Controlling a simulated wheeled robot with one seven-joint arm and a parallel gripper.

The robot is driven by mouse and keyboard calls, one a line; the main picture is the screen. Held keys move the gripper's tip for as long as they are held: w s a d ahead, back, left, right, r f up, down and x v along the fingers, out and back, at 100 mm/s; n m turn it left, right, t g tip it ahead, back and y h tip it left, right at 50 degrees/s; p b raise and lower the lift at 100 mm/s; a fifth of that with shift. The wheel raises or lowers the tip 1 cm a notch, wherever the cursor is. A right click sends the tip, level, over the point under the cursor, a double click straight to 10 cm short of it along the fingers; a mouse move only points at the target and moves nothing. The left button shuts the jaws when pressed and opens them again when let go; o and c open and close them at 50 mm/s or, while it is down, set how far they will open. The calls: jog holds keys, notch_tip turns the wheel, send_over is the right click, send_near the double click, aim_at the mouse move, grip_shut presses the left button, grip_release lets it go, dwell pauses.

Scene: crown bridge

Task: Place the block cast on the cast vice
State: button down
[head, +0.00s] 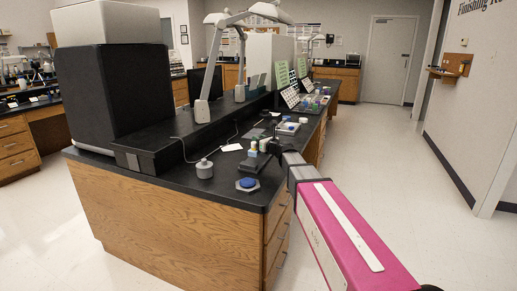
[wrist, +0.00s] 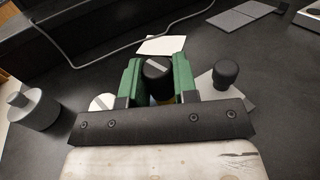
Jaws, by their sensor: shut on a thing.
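My gripper (wrist: 157,78) shows in the wrist view with two green fingers closed on a piece with a black round top (wrist: 157,66) and a pale stripe. A little yellow shows below that top. This held piece may be the block cast; the fingers hide most of it. In the head view, my gripper (head: 258,153) is low over the black bench, near its front right end. Right of the fingers, a grey plate with a black knob (wrist: 226,73) is partly hidden; I cannot tell whether it is the cast vice.
A grey stepped cylinder (head: 204,169) stands left of my gripper. A blue disc on a grey base (head: 247,184) lies near the bench's front edge. A white card (head: 231,147) and a cable lie behind. Lamps and a large black box (head: 110,95) stand farther off.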

jog(key=shift+f, duration=1.9)
jog(key=c, duration=0.9)
grip_release()
jog(key=shift+f, duration=0.1)
jog(key=v, duration=1.2)
jog(key=shift+s, duration=0.1)
